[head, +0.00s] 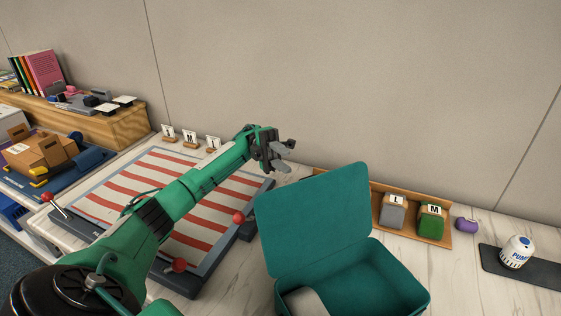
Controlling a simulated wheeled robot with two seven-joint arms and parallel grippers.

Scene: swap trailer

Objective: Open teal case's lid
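The teal case (388,272) stands on the light table at the lower right of the head view. Its lid (315,222) is raised and leans up to the left, with the inside of the case showing. A pale curved thing lies at the case's near left, partly cut off by the frame edge. My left gripper (287,154) is above and behind the lid, apart from it. Its fingers are spread with nothing between them. My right gripper is not in the head view.
A red-and-white striped board (137,174) with red-knobbed levers lies left, under my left arm. Behind the case, a wooden tray (440,238) holds a grey block (392,214) and a green block (430,222). A purple object (466,225) and a white pump container (516,252) stand right.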

